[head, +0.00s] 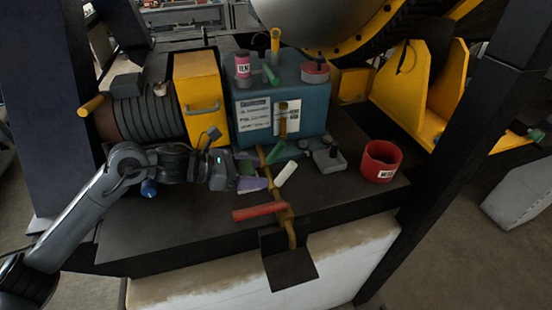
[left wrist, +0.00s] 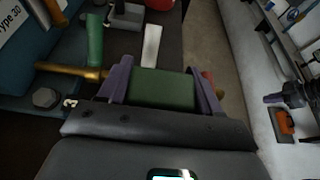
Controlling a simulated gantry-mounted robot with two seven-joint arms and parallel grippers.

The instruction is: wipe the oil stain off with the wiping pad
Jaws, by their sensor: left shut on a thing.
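My left gripper (head: 258,170) reaches in from the left over the dark bench top, in front of the blue housing. Its purple fingers are shut on a dark green block, which looks like the wiping pad (left wrist: 165,88). The left gripper also shows in the left wrist view (left wrist: 162,82), with the block filling the space between the fingers. The block is held near a brown pipe (head: 284,214); I cannot tell if it touches anything. I cannot make out the oil stain for certain in either view. My right gripper is not in view.
The blue housing (head: 306,92) stands behind, with a yellow box (head: 198,80) to its left. A white piece (head: 286,174), a green piece (head: 277,150) and a grey block with a knob (head: 329,160) lie nearby. A red handle (head: 259,212) crosses the front; a red cup (head: 381,161) stands right.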

